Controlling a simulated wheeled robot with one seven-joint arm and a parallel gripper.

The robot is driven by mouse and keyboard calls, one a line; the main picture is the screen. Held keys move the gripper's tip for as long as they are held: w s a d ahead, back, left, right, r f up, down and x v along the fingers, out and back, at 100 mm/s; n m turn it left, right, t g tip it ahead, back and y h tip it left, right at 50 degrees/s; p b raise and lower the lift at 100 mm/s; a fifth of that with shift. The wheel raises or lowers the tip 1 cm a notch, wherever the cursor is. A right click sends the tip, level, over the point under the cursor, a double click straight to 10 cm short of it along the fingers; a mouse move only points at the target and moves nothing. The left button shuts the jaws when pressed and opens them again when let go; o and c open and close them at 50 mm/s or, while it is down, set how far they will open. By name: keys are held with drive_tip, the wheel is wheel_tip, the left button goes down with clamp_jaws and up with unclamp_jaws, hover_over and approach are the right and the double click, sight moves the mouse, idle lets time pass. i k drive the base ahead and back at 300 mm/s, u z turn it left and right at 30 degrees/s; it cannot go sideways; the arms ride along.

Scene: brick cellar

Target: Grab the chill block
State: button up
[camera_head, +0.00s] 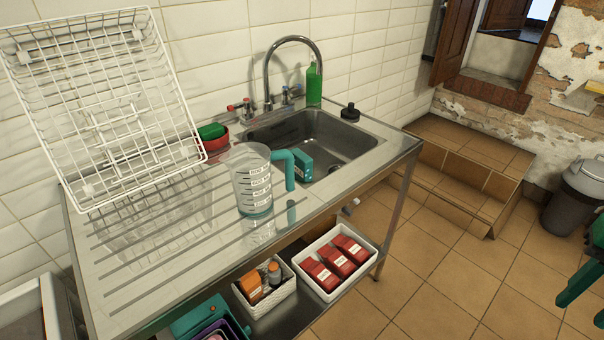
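A small teal block with a pale mark (303,163) sits by the near left edge of the sink, and it may be the chill block. It is partly hidden behind the teal handle of a clear measuring jug (252,182) that stands upright on the drainboard. A teal item (197,314) also shows on the lower shelf, and I cannot tell what it is. My gripper is not in view.
A white wire rack (105,105) leans on the tiled wall at left. Behind the jug are a red bowl (216,143) and the taps. A green bottle (314,86) and a black-topped item (350,112) stand around the sink (345,140). White baskets (313,240) sit below.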

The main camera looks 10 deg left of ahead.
sight(303, 164)
drive_tip(key=z, duration=1.65)
drive_tip(key=i, duration=1.6)
drive_tip(key=u, duration=3.25)
